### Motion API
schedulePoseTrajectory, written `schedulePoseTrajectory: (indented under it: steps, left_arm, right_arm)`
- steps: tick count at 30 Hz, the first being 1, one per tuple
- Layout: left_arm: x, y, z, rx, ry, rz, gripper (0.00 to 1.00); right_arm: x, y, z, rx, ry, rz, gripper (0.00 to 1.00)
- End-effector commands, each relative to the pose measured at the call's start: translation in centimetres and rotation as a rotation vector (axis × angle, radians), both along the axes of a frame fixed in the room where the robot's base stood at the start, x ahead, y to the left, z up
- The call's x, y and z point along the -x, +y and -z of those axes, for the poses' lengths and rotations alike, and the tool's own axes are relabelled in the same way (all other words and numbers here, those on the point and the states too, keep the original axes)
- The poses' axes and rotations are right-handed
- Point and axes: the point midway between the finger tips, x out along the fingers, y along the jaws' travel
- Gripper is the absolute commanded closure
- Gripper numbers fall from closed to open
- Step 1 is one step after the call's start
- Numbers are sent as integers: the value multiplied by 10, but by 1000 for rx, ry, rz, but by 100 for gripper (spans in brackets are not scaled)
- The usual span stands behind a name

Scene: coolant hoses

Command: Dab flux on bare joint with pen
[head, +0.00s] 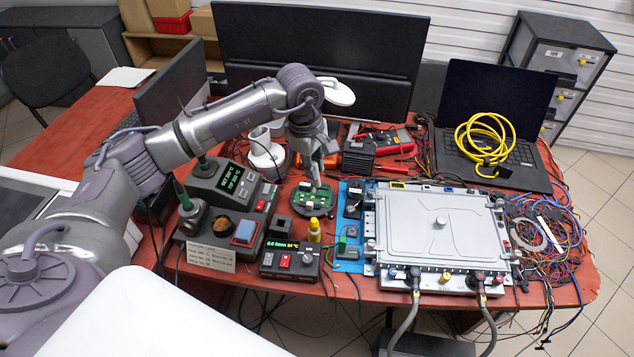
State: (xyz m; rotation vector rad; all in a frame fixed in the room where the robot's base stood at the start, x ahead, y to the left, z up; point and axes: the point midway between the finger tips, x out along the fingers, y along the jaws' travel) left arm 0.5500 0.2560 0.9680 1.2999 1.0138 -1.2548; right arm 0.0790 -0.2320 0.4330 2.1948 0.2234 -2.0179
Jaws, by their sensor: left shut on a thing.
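A small green circuit board (301,201) sits on a round dark holder (318,214) in the middle of the red table. My left gripper (316,168) reaches down over the board from above and is shut on a slim pen (316,179). The pen points down, its lower end at or just above the board. The gripper hides much of the pen, and I cannot tell whether the tip touches. The bare joint is too small to make out. My right gripper is not in view.
A large grey metal case (440,235) stands right on a blue mat (348,252). Loose cables (545,235) crowd the right edge. A laptop (497,100) stands behind.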

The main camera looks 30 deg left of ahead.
Motion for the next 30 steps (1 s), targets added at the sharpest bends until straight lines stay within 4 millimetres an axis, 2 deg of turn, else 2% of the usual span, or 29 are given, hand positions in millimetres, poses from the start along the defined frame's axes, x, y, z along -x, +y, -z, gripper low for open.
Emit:
schedulePoseTrajectory:
  steps: [1, 3, 9, 17, 30]
  left_arm:
    - [-9, 8, 10, 3, -2, -93, 100]
    - [-18, 17, 17, 4, -4, -202, 100]
    - [-31, 33, 27, 6, -12, -369, 100]
    - [-32, 34, 40, 7, -11, -387, 100]
    - [-32, 34, 83, 7, -12, -385, 100]
  right_arm:
    - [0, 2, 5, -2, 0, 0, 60]
    - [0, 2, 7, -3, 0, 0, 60]
    - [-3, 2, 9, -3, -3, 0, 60]
    - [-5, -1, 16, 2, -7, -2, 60]
    - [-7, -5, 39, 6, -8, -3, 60]
